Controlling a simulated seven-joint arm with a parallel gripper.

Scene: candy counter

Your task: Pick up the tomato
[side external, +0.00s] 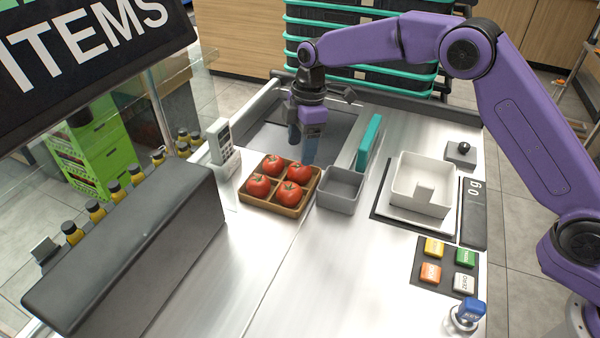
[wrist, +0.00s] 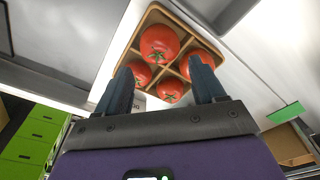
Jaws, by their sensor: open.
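Several red tomatoes sit in a wooden tray (side external: 266,208), one in each compartment. In the side view there is a back-left tomato (side external: 273,165), a back-right tomato (side external: 299,173), a left tomato (side external: 258,186) and a front tomato (side external: 289,194). In the wrist view the largest tomato (wrist: 159,44) is at the top, with the tray's wooden rim (wrist: 133,35) around it. My gripper (side external: 309,158) is open and empty, above the counter just behind the tray's right part. Its two blue fingers (wrist: 163,80) point toward the tray in the wrist view, apart from the tomatoes.
A grey open bin (side external: 340,190) stands right of the tray. A white container (side external: 420,190) sits on the scale at the right.

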